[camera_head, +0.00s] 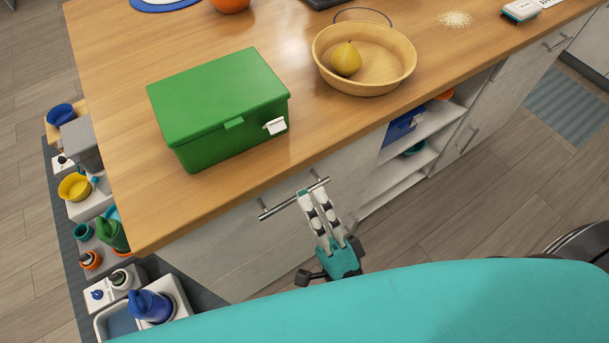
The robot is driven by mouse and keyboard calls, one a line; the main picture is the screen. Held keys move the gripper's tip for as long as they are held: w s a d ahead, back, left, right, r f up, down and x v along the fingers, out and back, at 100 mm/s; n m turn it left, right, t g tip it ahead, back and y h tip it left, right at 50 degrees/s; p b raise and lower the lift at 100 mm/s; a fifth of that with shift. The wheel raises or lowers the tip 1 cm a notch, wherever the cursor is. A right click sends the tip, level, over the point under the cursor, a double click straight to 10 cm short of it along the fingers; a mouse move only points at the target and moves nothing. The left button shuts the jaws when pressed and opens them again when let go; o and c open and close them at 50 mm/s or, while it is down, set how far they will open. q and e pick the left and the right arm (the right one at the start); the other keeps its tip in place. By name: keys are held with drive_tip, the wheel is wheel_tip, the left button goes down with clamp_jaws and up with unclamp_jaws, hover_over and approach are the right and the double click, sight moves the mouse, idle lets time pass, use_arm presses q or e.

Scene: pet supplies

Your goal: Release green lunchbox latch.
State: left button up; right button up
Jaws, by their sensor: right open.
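The green lunchbox (205,95) stands on the wooden counter, left of the middle, with its lid down. A small green tab (234,124) sits at the lid's front edge, and a small white piece (275,126) is on the front near the right corner. I cannot tell for sure which is the latch. My right gripper (312,192) is open and empty, its white-and-black fingers pointing up the picture. It is in front of the counter, below and right of the lunchbox, apart from it. Its fingertips overlap the drawer handle in the picture; contact is unclear. My left gripper is out of view.
A wooden bowl (384,82) with a yellow pear (346,59) stands right of the lunchbox. The drawer handle (281,207) sticks out below the counter edge. Open shelves (420,140) are to the right. The counter in front of the lunchbox is clear.

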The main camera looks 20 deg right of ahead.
sight(278, 127)
drive_tip(key=r+n+g+p, duration=0.1)
drive_tip(key=r+n+p, duration=0.1)
drive_tip(key=p, duration=0.1)
drive_tip(key=s+r+n+g+p, duration=0.1)
drive_tip(key=r+n+p, duration=0.1)
drive_tip(key=n+p, duration=0.1)
drive_tip(key=s+r+n+p, duration=0.1)
drive_tip(key=r+n+p, duration=0.1)
drive_tip(key=r, duration=0.1)
drive_tip(key=shift+a+n+g+p, duration=0.3)
drive_tip(key=shift+g+p, duration=0.1)
drive_tip(key=s+d+r+n+g+h+p, duration=0.1)
drive_tip(key=s+d+n+g+h+p, duration=0.2)
drive_tip(key=n+p, duration=0.6)
drive_tip(key=shift+n+g+y, duration=0.3)
drive_tip(key=shift+g+y, duration=0.2)
drive_tip(key=shift+y, duration=0.1)
drive_tip(key=p+x, duration=0.1)
drive_tip(key=x, duration=0.4)
drive_tip(key=p+x, duration=0.1)
drive_tip(key=x, duration=0.4)
drive_tip(key=a+x, duration=0.1)
drive_tip(key=x, duration=0.4)
drive_tip(key=shift+r+p, duration=0.15)
drive_tip(key=shift+p, duration=0.25)
drive_tip(key=shift+x, duration=0.8)
